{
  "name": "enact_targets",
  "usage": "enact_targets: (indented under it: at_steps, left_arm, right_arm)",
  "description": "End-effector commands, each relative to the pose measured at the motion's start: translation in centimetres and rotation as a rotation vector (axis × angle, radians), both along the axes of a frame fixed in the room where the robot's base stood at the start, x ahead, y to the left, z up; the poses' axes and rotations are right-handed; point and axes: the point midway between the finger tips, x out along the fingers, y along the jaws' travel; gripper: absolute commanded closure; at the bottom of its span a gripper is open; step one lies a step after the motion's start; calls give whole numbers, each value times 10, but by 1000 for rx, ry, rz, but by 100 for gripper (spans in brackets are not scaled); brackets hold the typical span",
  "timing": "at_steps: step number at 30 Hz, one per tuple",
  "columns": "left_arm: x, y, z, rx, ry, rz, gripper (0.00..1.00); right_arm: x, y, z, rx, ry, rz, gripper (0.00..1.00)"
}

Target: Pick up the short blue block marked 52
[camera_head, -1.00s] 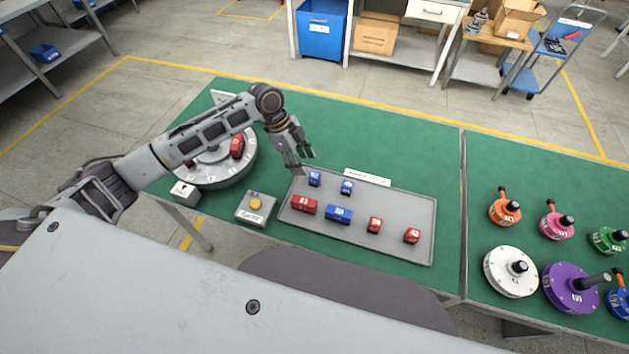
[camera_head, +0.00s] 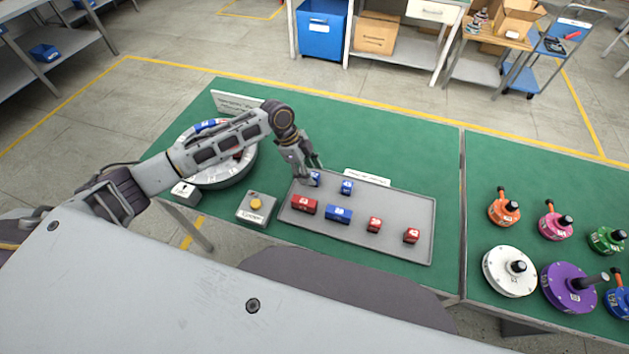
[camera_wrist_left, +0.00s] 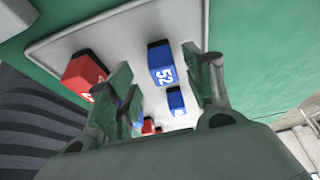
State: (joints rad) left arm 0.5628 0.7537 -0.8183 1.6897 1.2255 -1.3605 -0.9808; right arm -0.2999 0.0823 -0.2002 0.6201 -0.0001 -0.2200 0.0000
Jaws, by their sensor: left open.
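The short blue block marked 52 (camera_wrist_left: 161,62) lies on the grey tray in the left wrist view, its white number readable. In the head view, it is the blue block (camera_head: 315,179) at the tray's upper left, partly hidden by my left gripper. My left gripper (camera_head: 311,170) is open just above it. In the left wrist view, the block appears between the two spread fingers (camera_wrist_left: 155,80); I cannot tell whether they reach down around it. My right gripper is not in view.
The grey tray (camera_head: 392,250) also holds another short blue block (camera_head: 347,187), a long red block (camera_head: 304,205), a long blue block (camera_head: 338,214) and two short red blocks (camera_head: 375,225). A box with a yellow button (camera_head: 256,204) and a round fixture (camera_head: 232,177) stand left.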

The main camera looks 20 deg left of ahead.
Motion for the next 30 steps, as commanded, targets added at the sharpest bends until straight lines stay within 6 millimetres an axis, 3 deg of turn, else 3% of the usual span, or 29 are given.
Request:
enact_targets:
  at_steps: [12, 26, 30]
  left_arm:
    - [3, -17, -33, 0, 1, 0, 48]
    - [3, -17, -34, 0, 1, 0, 48]
    - [3, -17, -34, 0, 1, 0, 62]
  right_arm:
    - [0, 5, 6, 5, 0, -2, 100]
    - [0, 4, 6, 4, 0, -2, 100]
    - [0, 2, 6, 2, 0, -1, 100]
